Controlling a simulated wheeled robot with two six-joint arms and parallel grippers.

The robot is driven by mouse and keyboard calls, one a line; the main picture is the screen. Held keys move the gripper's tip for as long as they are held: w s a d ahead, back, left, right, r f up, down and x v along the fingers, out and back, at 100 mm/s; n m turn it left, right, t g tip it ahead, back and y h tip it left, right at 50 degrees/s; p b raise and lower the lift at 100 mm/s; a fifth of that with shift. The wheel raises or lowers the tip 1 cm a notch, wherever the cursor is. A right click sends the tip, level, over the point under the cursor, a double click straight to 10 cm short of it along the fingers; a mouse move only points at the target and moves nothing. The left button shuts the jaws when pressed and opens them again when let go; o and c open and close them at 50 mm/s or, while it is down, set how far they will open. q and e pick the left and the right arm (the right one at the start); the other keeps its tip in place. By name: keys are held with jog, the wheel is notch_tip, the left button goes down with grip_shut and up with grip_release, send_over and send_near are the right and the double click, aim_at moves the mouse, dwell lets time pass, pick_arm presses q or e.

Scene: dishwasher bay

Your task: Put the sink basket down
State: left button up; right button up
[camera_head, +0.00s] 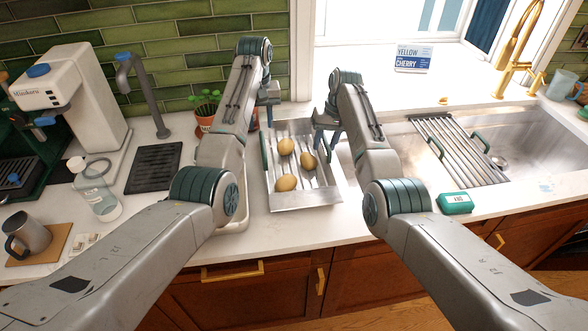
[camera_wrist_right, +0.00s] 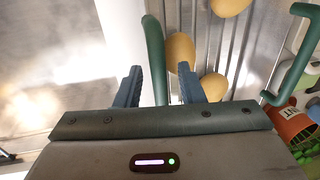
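The sink basket (camera_head: 305,196) is a metal tray with slatted floor and green side handles. It appears to rest level on the counter left of the sink, with three potatoes (camera_head: 287,183) inside. My right gripper (camera_head: 328,138) is at its right side. In the right wrist view, the right fingers (camera_wrist_right: 160,88) are apart, with the near green handle (camera_wrist_right: 154,50) between and just beyond them; contact cannot be told. My left gripper (camera_head: 269,100) is near the basket's far left corner; its finger gap is unclear. The left green handle (camera_head: 264,149) shows below it.
A second slatted rack (camera_head: 462,150) with green handles lies across the sink (camera_head: 400,160). A green box (camera_head: 455,203) is at the sink's front edge. A potted plant (camera_head: 205,110) stands behind my left arm. A bottle (camera_head: 97,192), mug (camera_head: 28,237) and coffee machine (camera_head: 75,100) stand left.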

notch_tip(320, 180, up, 12)
jog(key=d, duration=0.2)
jog(key=shift+w+d, duration=0.15)
jog(key=shift+w, duration=0.05)
jog(key=shift+f, duration=0.25)
dwell(0.3)
